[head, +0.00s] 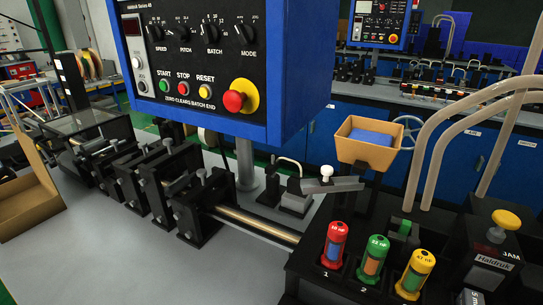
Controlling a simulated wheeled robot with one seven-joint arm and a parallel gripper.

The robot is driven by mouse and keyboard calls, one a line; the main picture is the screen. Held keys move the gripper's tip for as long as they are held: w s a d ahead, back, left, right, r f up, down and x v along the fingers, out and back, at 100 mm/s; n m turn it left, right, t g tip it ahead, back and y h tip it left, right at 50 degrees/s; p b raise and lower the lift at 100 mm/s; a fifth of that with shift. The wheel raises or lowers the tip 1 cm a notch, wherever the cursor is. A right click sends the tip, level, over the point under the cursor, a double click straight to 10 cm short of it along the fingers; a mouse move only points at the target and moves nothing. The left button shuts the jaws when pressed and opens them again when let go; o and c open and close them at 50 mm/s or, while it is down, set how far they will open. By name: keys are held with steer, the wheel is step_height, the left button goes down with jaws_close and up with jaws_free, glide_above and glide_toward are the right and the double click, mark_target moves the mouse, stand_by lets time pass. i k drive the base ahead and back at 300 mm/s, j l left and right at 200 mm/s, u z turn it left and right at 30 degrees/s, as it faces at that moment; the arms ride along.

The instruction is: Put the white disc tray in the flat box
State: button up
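I cannot make out a white disc tray in the head view. An open tan cardboard box (27,208) stands at the left edge of the grey table and is partly cut off by the picture; I cannot tell if it is the flat box. A smaller tan bin (362,150) with something blue inside stands raised behind the machine at centre right. My gripper does not show in this view.
A blue control panel (195,55) fills the top centre on a grey post. Black clamp blocks (150,190) line the grey table (130,255). A black holder at right carries red (334,243), green (373,259) and yellow (414,273) cylinders. The table's front left is clear.

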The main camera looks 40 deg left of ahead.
mark_target(24, 209)
steer(key=k+j+u, duration=0.15)
steer(key=k+u, duration=0.35)
steer(key=j+u, duration=0.2)
steer(key=u, duration=0.25)
steer(key=i+j+u, duration=0.1)
steer(key=u, duration=0.35)
steer(key=i+j+u, duration=0.1)
steer(key=j+u, duration=0.2)
steer(key=u, duration=0.15)
steer(key=i+j, duration=1.45)
steer(key=i, duration=0.15)
